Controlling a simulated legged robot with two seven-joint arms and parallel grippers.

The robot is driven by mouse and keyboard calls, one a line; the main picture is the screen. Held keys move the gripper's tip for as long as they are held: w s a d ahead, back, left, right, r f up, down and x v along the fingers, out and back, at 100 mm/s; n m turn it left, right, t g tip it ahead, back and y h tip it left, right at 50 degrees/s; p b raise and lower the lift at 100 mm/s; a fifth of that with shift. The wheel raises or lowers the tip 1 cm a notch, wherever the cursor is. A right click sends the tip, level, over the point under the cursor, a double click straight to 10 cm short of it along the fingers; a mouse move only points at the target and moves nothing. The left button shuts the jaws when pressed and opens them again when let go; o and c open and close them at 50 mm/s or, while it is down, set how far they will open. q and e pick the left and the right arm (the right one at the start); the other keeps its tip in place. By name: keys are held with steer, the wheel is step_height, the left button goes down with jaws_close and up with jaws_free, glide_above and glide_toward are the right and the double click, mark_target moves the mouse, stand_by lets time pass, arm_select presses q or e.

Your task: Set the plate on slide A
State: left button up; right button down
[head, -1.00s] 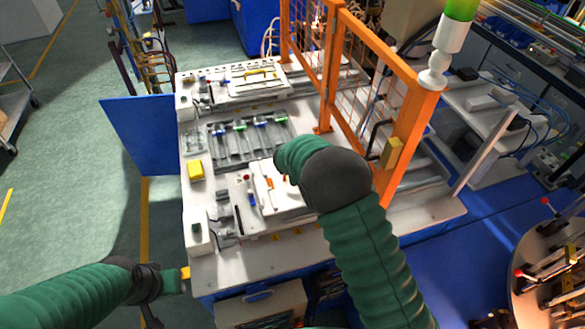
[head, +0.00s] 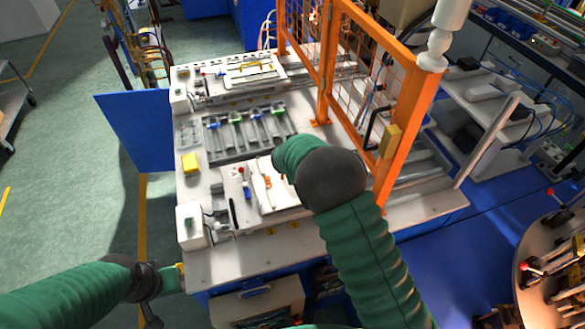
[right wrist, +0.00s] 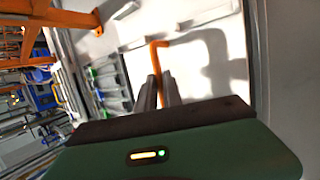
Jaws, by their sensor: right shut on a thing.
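A white plate (head: 285,198) with an orange handle (head: 267,182) is over the near station on the bench, partly hidden behind my right arm. In the right wrist view, my right gripper (right wrist: 158,88) has its two fingers closed around the orange handle (right wrist: 156,58), with the pale plate surface (right wrist: 205,65) beyond it. I cannot tell whether the plate is held clear or touches what lies under it. No label marks slide A that I can read. My left gripper (head: 178,280) is low at the bench's front left corner, away from the plate; its jaws are too small to read.
A grey tray (head: 222,157) with several green- and blue-ended tools lies behind the near station. A similar station (head: 245,80) is at the back. An orange mesh guard (head: 395,130) stands close right of my right arm.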

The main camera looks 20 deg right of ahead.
steer(key=shift+s+d+f, duration=0.2)
steer(key=shift+d+f, duration=0.2)
steer(key=shift+w+a, duration=0.1)
steer(key=shift+a, duration=0.25)
steer(key=c, duration=1.7)
jaws_free()
steer(key=shift+a, duration=0.2)
steer(key=o, duration=0.3)
arm_select(q)
steer(key=shift+w+f, duration=0.1)
steer(key=shift+f, duration=0.1)
arm_select(e)
steer(key=shift+d, duration=0.1)
arm_select(q)
steer(key=shift+d, duration=0.2)
arm_select(e)
steer(key=shift+d, duration=0.1)
